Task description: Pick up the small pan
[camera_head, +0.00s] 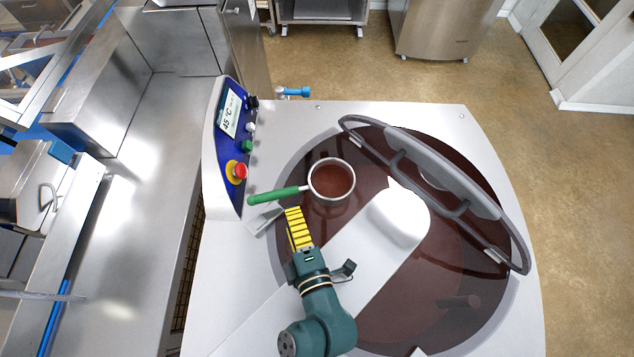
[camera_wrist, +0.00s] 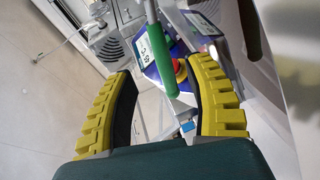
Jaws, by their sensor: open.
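The small pan (camera_head: 332,182) is a round metal pan with brown contents and a green handle (camera_head: 274,196) pointing left. It is over the left part of the big bowl of dark chocolate. My gripper (camera_head: 292,212), with yellow ribbed fingers, is just below the handle in the head view. In the wrist view my gripper (camera_wrist: 165,76) is open, and the green handle (camera_wrist: 172,65) shows in the gap between the two fingers, without visible contact. How deep the handle sits between the fingers cannot be told. The pan's body is not clear in the wrist view.
The bowl (camera_head: 440,275) of the tempering machine has a grey guard (camera_head: 440,170) over its right side and a white spout (camera_head: 400,217) beside my arm. A control panel (camera_head: 232,145) with a red stop button stands left of the handle. A steel counter (camera_head: 140,200) is further left.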

